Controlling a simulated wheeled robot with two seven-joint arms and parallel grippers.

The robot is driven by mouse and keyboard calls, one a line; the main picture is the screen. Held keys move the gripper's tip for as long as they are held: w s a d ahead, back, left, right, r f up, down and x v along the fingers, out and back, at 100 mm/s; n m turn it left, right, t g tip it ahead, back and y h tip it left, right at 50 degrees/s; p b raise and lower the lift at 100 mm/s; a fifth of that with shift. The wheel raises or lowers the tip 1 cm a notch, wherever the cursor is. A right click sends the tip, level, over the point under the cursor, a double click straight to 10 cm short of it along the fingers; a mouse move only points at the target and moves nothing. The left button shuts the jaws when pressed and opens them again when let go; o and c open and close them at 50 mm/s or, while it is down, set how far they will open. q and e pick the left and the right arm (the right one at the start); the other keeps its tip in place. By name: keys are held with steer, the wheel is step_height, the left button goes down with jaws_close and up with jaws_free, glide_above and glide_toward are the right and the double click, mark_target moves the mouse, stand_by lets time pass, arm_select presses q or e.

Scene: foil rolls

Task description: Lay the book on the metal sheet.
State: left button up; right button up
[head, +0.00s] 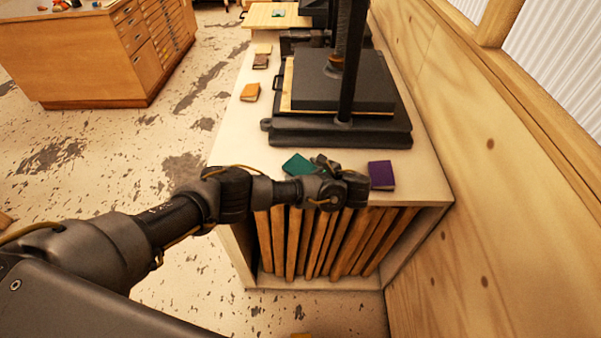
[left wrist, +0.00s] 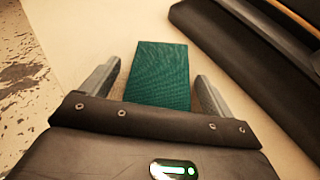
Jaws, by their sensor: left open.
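A green cloth-covered book (head: 297,162) lies on the pale bench top near its front edge. In the left wrist view the green book (left wrist: 160,72) shows between the two fingers of my left gripper (left wrist: 156,78), with a gap on each side. My left gripper (head: 322,162) is open, and its wrist hides part of the bench edge in the head view. A purple book (head: 381,175) lies to the right of my left gripper. I cannot make out a metal sheet for certain in either view. My right gripper is not in view.
A black press (head: 340,132) with a thick dark plate (head: 340,88) stands on the bench (head: 232,128) behind the green book. Small orange (head: 250,92) and brown (head: 260,61) books lie along the left edge. Wooden boards (head: 310,245) fill the shelf below. A plywood wall (head: 500,170) bounds the right.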

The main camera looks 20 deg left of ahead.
arm_select(q)
steer(key=shift+a, duration=0.15)
steer(key=shift+c, duration=0.7)
steer(key=c, duration=1)
steer(key=shift+c, duration=0.2)
